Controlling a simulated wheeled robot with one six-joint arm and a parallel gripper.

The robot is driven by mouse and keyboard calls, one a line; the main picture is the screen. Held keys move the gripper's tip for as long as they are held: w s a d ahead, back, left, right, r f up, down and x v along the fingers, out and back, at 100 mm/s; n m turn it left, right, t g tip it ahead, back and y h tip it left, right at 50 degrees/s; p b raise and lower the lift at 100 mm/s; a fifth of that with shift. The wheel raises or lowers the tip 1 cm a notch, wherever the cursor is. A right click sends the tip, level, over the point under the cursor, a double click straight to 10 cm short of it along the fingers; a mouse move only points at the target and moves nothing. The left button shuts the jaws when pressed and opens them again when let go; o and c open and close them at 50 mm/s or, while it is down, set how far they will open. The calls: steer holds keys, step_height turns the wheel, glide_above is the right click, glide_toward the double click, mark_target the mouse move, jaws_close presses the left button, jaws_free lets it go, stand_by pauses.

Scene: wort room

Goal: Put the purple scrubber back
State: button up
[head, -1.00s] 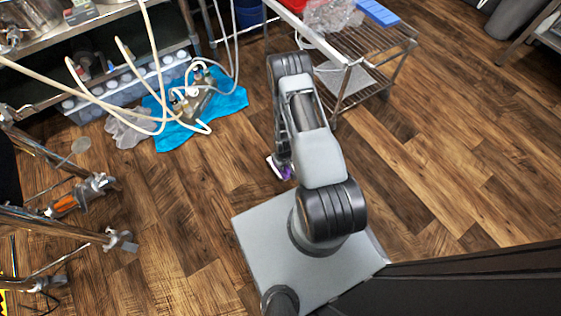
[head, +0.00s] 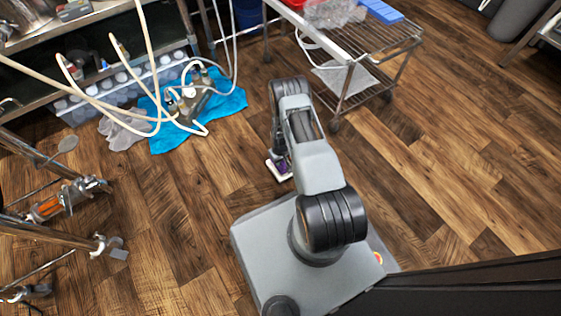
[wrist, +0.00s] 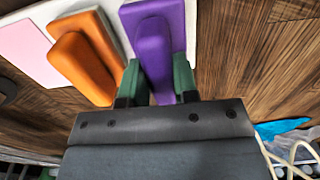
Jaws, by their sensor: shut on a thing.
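The purple scrubber (wrist: 155,45) is between the green fingertips of my gripper (wrist: 158,82) in the wrist view, with its raised handle in the grip. An orange scrubber (wrist: 85,58) of similar shape lies close to its left. A white flat surface (wrist: 197,22) shows behind and beside them; I cannot tell whether the purple scrubber touches it. In the head view my gripper (head: 281,157) points down beyond my base, mostly hidden by the arm. A bit of purple and a white edge (head: 276,172) show beside it.
A pink flat piece (wrist: 25,48) lies left of the orange scrubber. A wire-shelf cart (head: 345,60) stands beyond the arm. Wood floor at right is open.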

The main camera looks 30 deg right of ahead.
steer(key=shift+f, duration=0.25)
steer(key=shift+f, duration=0.15)
steer(key=o, duration=0.8)
steer(key=shift+o, duration=0.2)
